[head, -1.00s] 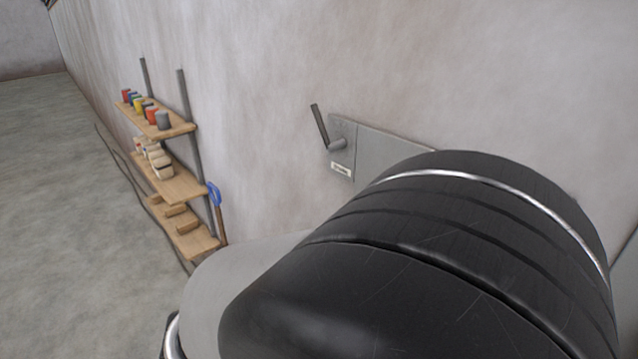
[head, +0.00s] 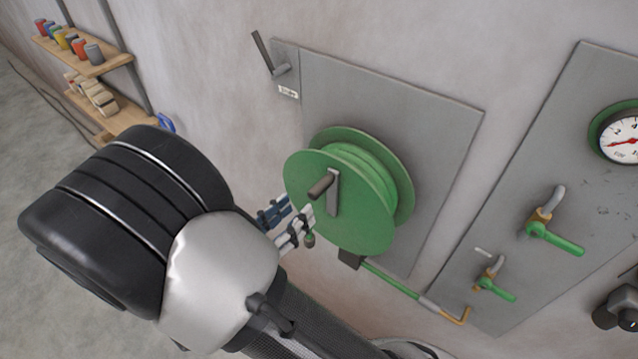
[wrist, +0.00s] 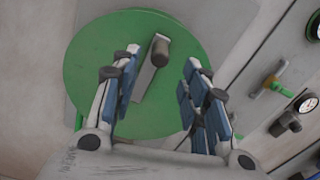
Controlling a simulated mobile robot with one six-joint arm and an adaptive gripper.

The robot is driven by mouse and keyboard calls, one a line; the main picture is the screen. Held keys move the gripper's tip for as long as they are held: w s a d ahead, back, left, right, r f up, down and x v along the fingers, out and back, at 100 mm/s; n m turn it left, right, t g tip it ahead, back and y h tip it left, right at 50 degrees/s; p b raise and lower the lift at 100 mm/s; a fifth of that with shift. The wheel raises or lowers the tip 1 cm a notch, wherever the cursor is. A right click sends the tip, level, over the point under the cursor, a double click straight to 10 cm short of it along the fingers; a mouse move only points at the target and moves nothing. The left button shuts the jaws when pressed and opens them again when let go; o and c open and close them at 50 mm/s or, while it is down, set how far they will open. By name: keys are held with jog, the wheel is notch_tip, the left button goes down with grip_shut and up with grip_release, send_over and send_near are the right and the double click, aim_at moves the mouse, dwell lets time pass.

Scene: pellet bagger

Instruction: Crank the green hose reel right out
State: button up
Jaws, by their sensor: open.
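The green hose reel (head: 375,196) is mounted on a grey wall panel in the middle of the head view. Its round green face also fills much of the wrist view (wrist: 95,70). A grey crank arm with a dark brownish handle (head: 320,187) sits on the face; in the wrist view the handle (wrist: 160,46) points toward the camera. My gripper (head: 288,225) is at the reel's left side in the head view. In the wrist view my gripper (wrist: 160,75) is open, its blue-padded fingers on either side of the crank, with the handle between and slightly beyond the tips. Contact cannot be told.
A second grey panel (head: 560,130) to the right carries a gauge (head: 622,138) and green-handled valves (head: 552,235). A dark lever (head: 263,52) stands at the reel panel's upper left. Wooden shelves (head: 100,62) with cans stand at the far left.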

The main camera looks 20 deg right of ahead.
aim_at(332, 176)
jog(key=p+x, duration=0.1)
jog(key=x, duration=0.8)
jog(key=shift+c, duration=0.3)
grip_shut()
dwell(0.3)
